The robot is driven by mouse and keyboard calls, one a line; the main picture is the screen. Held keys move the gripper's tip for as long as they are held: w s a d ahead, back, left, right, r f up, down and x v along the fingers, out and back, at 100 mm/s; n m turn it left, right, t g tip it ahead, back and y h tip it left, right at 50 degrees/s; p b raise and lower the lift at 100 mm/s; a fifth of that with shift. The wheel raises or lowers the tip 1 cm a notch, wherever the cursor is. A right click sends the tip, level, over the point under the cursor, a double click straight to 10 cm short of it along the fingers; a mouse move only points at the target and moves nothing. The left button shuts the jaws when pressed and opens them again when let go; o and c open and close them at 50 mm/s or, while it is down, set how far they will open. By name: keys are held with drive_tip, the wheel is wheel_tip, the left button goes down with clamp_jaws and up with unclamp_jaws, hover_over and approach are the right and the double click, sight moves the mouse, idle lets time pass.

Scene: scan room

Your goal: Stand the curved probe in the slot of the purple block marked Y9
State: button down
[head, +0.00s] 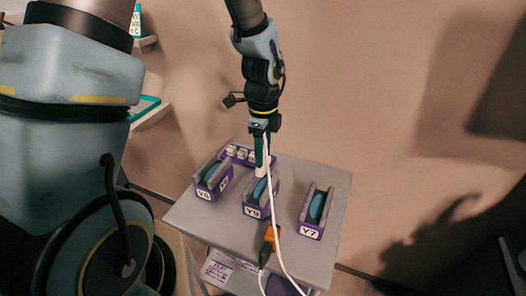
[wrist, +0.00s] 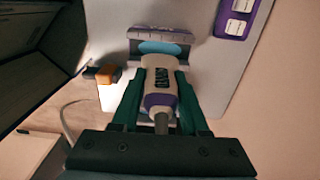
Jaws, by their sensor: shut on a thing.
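My gripper (head: 262,158) is shut on the white probe (wrist: 160,82), which has a purple band and a dark label. Its green fingers lie on both sides of the probe in the wrist view. The probe (head: 261,170) points down over the middle purple block (head: 249,210), whose small label seems to read Y9. This block has grey walls and a light blue lining, and it also shows in the wrist view (wrist: 160,35) just beyond the probe's head. I cannot tell whether the probe's tip touches the slot.
A similar purple block (head: 201,193) stands left and another, marked Y7 (head: 311,231), right on the grey table (head: 333,180). A purple holder with white pieces (head: 230,150) is behind. A white cable (head: 277,250) and an orange clip (head: 270,237) hang at the front edge.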

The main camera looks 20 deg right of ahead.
sight(263, 169)
drive_tip(key=shift+f+b, duration=1.75)
drive_tip(key=shift+f, duration=1)
drive_tip(key=shift+f, duration=0.3)
drive_tip(key=shift+c, duration=1.7)
unclamp_jaws()
drive_tip(key=shift+r, duration=0.1)
wheel_tip(263, 169, up, 11)
drive_tip(key=shift+f+b, duration=0.2)
drive_tip(key=shift+b, duration=0.5)
drive_tip(key=shift+a, duration=0.15)
